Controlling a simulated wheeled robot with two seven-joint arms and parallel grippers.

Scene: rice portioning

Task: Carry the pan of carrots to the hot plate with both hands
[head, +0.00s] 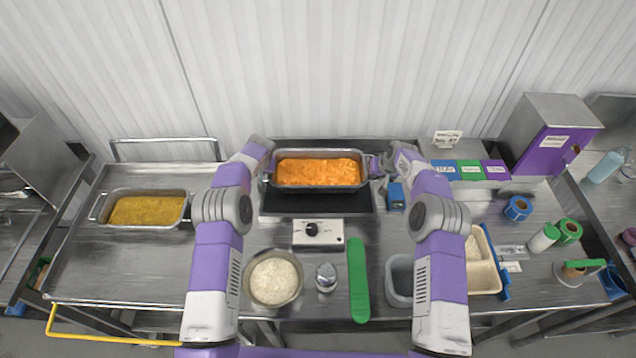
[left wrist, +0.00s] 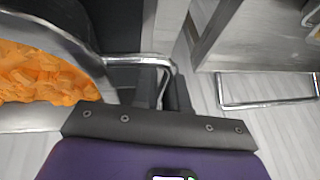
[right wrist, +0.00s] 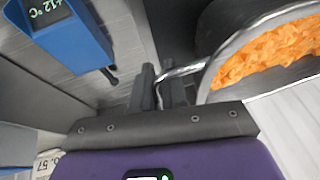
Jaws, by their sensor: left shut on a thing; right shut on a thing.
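The pan of carrots (head: 318,187) is a metal pan filled with orange pieces, at the back middle of the table in the head view. It is over the rear of the black hot plate (head: 318,204); I cannot tell whether it touches the plate. My left gripper (left wrist: 160,92) is shut on the pan's left wire handle. My right gripper (right wrist: 165,92) is shut on the right wire handle. The carrots also show in both wrist views. The hot plate's white control box with a dark knob (head: 318,233) faces the front.
A pan of yellow food (head: 145,210) stands at the left. A rice bowl (head: 273,279), a small metal shaker (head: 326,277) and a green strip (head: 358,280) lie in front. A blue thermometer (head: 395,196) stands close to the pan's right side. Labelled boxes (head: 470,169) stand at the back right.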

